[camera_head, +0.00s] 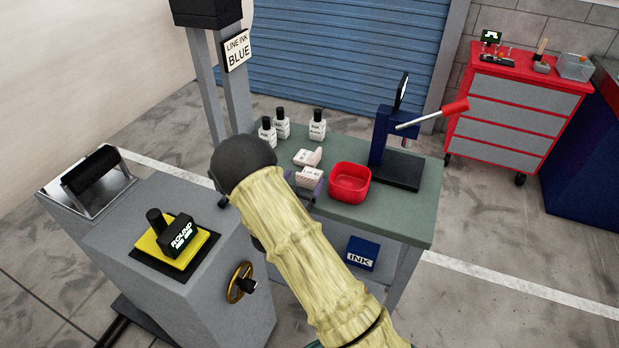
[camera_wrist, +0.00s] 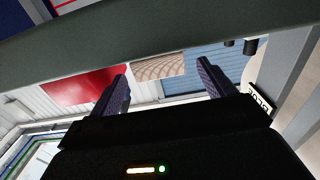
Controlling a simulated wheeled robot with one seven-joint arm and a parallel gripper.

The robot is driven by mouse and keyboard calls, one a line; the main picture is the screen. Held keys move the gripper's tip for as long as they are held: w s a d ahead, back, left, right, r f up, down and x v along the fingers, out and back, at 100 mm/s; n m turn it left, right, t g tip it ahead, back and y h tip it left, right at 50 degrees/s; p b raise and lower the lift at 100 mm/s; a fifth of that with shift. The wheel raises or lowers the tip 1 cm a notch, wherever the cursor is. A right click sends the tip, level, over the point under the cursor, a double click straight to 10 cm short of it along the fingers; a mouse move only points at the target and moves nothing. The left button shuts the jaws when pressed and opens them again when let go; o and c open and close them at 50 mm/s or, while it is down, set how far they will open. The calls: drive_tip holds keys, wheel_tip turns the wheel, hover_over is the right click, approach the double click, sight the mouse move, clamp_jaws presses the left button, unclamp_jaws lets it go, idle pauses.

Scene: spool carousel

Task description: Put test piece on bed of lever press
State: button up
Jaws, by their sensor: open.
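Two small pale blocks with dark print lie on the green table, one farther back (camera_head: 307,157) and one nearer (camera_head: 309,176). I cannot tell which is the test piece. My gripper (camera_head: 304,183) is open and low at the table's near left, its purple fingers beside the nearer block. My sleeved forearm hides part of the table's near edge.
Several ink bottles (camera_head: 317,125) stand at the back left. A grey machine (camera_head: 190,265) with a yellow plate is at left. A red drawer cabinet (camera_head: 518,115) is behind.

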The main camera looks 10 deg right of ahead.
drive_tip(key=c, duration=1.2)
drive_tip(key=shift+r, duration=0.15)
wheel_tip(320, 180, up, 10)
drive_tip(key=shift+f+b, duration=0.1)
drive_tip(key=shift+b, duration=0.4)
